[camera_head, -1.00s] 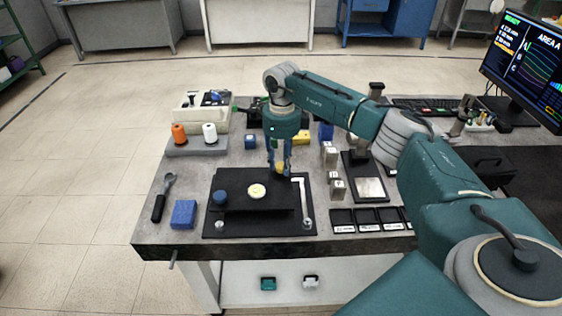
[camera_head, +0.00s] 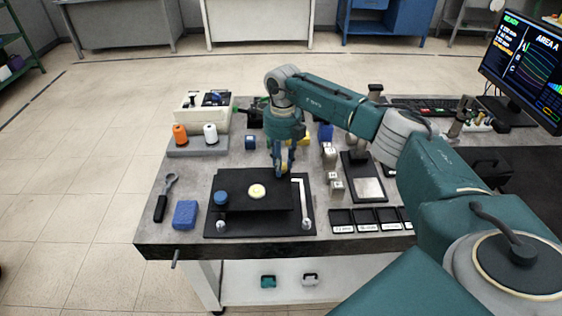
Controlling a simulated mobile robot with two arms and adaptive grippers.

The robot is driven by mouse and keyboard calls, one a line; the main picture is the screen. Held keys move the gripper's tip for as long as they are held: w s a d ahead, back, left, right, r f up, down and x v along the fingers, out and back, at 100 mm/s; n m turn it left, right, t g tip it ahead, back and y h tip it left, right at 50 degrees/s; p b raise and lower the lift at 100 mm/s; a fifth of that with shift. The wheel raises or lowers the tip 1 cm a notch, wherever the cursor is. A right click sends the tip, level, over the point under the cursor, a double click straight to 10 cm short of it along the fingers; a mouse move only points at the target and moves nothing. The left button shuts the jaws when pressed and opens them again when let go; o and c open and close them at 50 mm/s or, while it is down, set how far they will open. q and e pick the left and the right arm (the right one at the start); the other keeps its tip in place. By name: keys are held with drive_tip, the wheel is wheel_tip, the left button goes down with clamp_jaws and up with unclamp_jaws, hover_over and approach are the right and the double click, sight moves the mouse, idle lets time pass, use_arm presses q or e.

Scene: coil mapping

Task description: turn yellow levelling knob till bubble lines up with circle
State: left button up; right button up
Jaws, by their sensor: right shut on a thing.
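The black levelling plate (camera_head: 245,203) lies near the front of the grey bench. A round pale bubble level (camera_head: 257,191) sits on it; the bubble and circle are too small to read. A blue knob (camera_head: 222,197) stands at the plate's left. My right gripper (camera_head: 284,170) points down at the plate's back right corner, shut on the yellow levelling knob (camera_head: 283,176), which is mostly hidden between the fingers. My left gripper is not in view.
A blue block (camera_head: 185,214) and a wrench-like tool (camera_head: 166,196) lie left of the plate. Orange (camera_head: 180,134) and white spools stand behind. Metal blocks (camera_head: 336,187), a scale-like stand (camera_head: 369,188) and black trays (camera_head: 368,220) are at the right.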

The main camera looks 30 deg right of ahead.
sight(283, 165)
drive_tip(key=shift+s+f+m, duration=0.3)
drive_tip(key=shift+f+m, duration=0.1)
drive_tip(key=o, duration=1.1)
drive_tip(key=shift+o, duration=0.2)
drive_tip(key=shift+w+r, duration=0.15)
drive_tip(key=shift+r, duration=0.1)
drive_tip(key=shift+r, duration=0.3)
wheel_tip(283, 165, up, 11)
drive_tip(key=shift+d, duration=0.15)
